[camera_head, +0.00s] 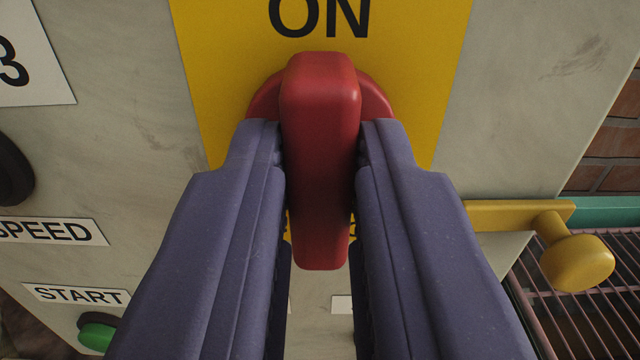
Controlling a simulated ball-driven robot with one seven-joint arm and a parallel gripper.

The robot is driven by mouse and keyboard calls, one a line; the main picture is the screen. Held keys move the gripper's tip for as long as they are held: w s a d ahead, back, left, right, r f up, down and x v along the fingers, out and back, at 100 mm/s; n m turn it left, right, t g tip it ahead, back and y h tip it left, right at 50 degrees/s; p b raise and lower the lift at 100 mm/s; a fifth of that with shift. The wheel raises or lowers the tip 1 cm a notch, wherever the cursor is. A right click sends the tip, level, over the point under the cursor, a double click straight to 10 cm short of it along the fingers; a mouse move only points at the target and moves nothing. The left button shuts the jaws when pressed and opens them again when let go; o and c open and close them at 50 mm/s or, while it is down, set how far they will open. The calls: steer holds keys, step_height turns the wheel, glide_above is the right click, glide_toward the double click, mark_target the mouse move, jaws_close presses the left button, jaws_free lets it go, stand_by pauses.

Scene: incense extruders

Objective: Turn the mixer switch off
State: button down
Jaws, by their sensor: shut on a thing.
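The mixer switch (321,110) is a red rotary handle on a round red base, mounted on a yellow plate (225,55). Its long grip stands upright in the picture, with its upper end towards the black "ON" label (318,16). My gripper (321,160) has a purple-blue finger on each side of the handle and is shut on it. The fingers hide the lower sides of the base and most of the lettering below the handle.
The grey panel (120,150) carries a "SPEED" label (50,231), a dark knob (12,172) and a "START" label (76,295) above a green button (97,335). A yellow knob (577,262) sticks out at right, above a wire rack (570,315).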

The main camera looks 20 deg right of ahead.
steer(key=n+p, duration=0.3)
steer(key=n, duration=0.1)
steer(key=shift+a+r+n, duration=0.1)
steer(key=shift+a+n, duration=0.05)
steer(key=shift+n, duration=0.25)
steer(key=n+p, duration=0.2)
steer(key=n, duration=0.2)
steer(key=shift+a+n+p, duration=0.1)
steer(key=shift+n+p, duration=0.2)
steer(key=n, duration=0.1)
steer(key=n+p, duration=0.1)
steer(key=n, duration=0.2)
steer(key=shift+w+f+n+p, duration=0.1)
steer(key=shift+f+n+p, duration=0.15)
steer(key=shift+n+p, duration=0.05)
steer(key=shift+a+f+n+p, duration=0.1)
steer(key=shift+n+p, duration=0.1)
steer(key=shift+n, duration=0.8)
steer(key=shift+f+n+p, duration=0.1)
steer(key=shift+n+p, duration=0.05)
steer(key=shift+n, duration=0.85)
steer(key=c, duration=1)
jaws_free()
steer(key=shift+c, duration=0.2)
